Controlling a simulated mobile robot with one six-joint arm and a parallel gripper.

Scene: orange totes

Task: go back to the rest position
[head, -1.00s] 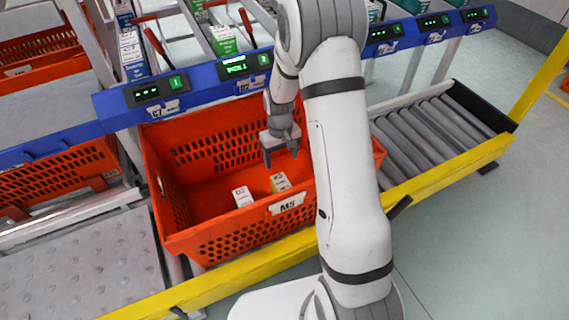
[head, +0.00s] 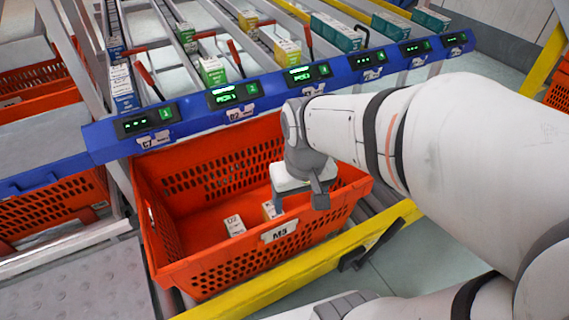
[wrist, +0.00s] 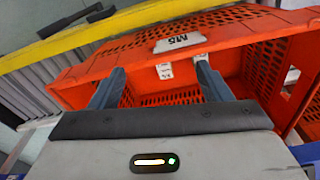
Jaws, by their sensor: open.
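My gripper (head: 299,202) is over the right part of the orange tote (head: 205,262) labelled M5, its fingers pointing down. In the wrist view the two fingers of my gripper (wrist: 160,76) are spread apart with nothing held between them. The tote's labelled wall (wrist: 120,62) lies beyond the fingertips there. Inside the tote, a white box (head: 235,225) stands near the front wall. A second small box (head: 268,211) stands to its right, partly hidden by my gripper.
A blue rail (head: 190,124) with lit green displays runs behind the tote, below sloping lanes of boxes. A yellow rail (head: 262,285) runs along the tote's front. More orange totes (head: 60,208) stand at the left. Grey floor (head: 400,262) shows at the front right.

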